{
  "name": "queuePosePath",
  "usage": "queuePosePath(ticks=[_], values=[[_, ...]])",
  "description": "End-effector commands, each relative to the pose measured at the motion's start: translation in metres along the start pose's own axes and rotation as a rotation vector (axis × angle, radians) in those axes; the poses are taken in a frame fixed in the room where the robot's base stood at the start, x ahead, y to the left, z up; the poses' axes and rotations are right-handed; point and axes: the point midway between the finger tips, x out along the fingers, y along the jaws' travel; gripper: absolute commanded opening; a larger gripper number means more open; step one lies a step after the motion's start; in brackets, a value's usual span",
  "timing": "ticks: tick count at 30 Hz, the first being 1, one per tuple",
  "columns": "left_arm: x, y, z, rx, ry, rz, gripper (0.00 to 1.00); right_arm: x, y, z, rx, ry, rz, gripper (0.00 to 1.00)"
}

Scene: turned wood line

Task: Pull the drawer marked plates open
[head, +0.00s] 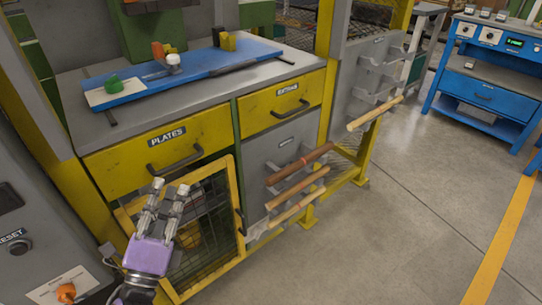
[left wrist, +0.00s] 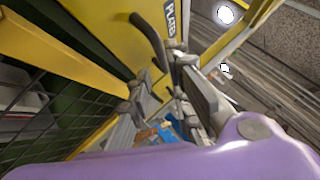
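The yellow drawer marked plates (head: 125,167) is at the left of the bench front in the head view and looks shut. Its dark bar handle (head: 175,163) is below the label; the handle also shows in the left wrist view (left wrist: 149,40). My left gripper (head: 170,187) is just below and in front of the handle, fingers pointing up toward it. The fingers are apart with a gap between them and nothing visibly held. The wrist view shows the fingertips close to the lower end of the handle; contact cannot be told. My right gripper is not in view.
A yellow drawer marked extras (head: 285,102) is to the right. Below the plates drawer is a yellow-framed mesh door (head: 205,230). Wooden rods (head: 298,188) stick out from a grey rack at the right. A blue board (head: 200,66) lies on the bench top. Floor in front is clear.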

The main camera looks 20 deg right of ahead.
Motion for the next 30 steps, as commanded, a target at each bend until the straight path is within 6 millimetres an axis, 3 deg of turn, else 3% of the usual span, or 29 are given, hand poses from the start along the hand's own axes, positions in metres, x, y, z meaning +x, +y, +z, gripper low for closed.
queuePosePath(ticks=[15,27,30], values=[[0.069,-0.002,0.000,0.007,0.002,-0.007,0.18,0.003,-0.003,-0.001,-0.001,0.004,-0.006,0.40],[0.079,-0.002,0.000,0.006,0.002,-0.005,0.18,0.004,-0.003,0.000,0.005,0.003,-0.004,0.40],[0.079,-0.002,0.000,0.006,0.002,-0.005,0.08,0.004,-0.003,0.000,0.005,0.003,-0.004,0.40]])
